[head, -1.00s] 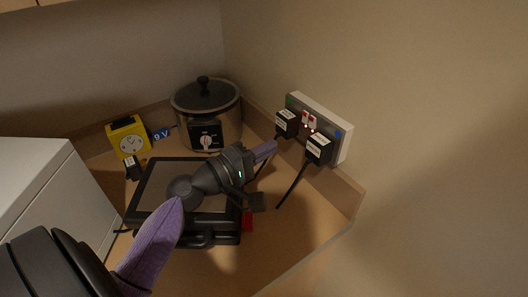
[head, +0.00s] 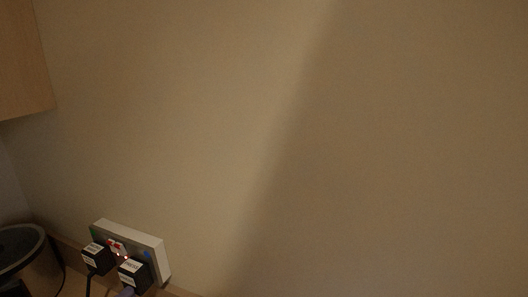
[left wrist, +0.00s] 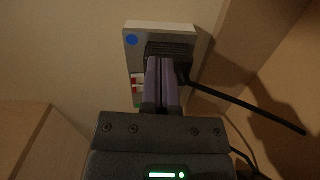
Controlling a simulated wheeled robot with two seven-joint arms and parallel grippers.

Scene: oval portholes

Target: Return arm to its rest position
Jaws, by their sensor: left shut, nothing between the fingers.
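My left gripper (left wrist: 160,64) is shut and empty, its two purple fingers side by side in the left wrist view. The fingertips are in front of a black plug (left wrist: 181,50) in the wall socket (left wrist: 198,72); I cannot tell whether they touch it. In the head view only a bit of a purple finger (head: 127,292) shows at the bottom edge, just below the right-hand black plug (head: 134,274). The rest of the left arm is out of that view. My right gripper is in neither view.
The white socket plate (head: 154,250) also holds a second black plug (head: 96,258) on the left. A dark cable (left wrist: 245,108) runs from the gripped-side plug. The wall is bare elsewhere.

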